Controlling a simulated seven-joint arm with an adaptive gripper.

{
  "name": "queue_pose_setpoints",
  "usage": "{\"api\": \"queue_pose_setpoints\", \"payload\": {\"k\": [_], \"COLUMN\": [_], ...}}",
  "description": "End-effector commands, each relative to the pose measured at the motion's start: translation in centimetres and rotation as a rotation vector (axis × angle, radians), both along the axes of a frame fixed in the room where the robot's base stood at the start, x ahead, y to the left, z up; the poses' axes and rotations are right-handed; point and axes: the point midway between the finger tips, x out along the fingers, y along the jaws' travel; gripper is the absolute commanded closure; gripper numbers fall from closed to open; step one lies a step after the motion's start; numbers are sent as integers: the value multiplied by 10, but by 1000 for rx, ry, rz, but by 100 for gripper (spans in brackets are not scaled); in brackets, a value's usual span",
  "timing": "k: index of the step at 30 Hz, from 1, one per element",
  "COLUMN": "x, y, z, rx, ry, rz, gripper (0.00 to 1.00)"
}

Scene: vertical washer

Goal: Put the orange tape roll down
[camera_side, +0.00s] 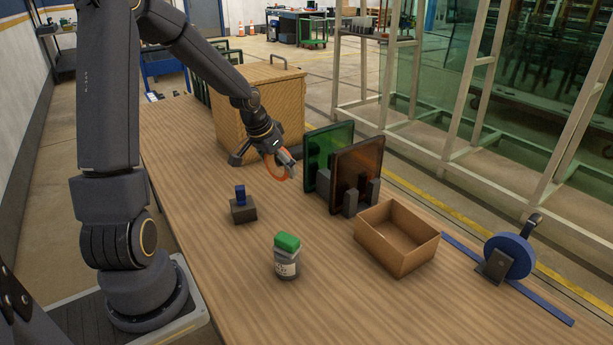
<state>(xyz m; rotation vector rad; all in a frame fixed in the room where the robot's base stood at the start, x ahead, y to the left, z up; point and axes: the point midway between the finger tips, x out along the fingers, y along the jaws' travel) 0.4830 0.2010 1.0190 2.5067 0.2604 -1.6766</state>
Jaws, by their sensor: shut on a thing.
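The orange tape roll (275,170) is a thin ring at the end of my arm. My gripper (287,161) is shut on it, above the far middle of the wooden table (205,262). It is left of the green panel and in front of the large wooden box. Part of the ring is hidden behind the fingers. I cannot tell whether the ring touches the table.
A large wooden box (255,100) stands behind. Green (325,150) and brown (357,165) panels stand in dark holders. An open box (397,243), a green-capped jar (287,262), a dark block with a blue top (242,208) and a blue wheel (512,255) surround clear tabletop.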

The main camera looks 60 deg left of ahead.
Motion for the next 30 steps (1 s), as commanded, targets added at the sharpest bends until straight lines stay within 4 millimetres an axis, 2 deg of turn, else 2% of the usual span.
{"api": "queue_pose_setpoints", "payload": {"k": [8, 11, 15, 19, 24, 29, 30], "x": [-24, -41, -80, -117, -150, -170, -172], "y": [63, 97, 157, 204, 239, 259, 260], "z": [-10, -14, -16, -11, -3, 4, 1], "rx": [3, 4, 6, 7, 7, 7, 3], "ry": [-1, 0, 0, -1, 0, 0, 4], "rz": [229, 353, 577, 756, 892, 971, 978], "gripper": [42, 42, 42, 42, 42, 42, 42]}}
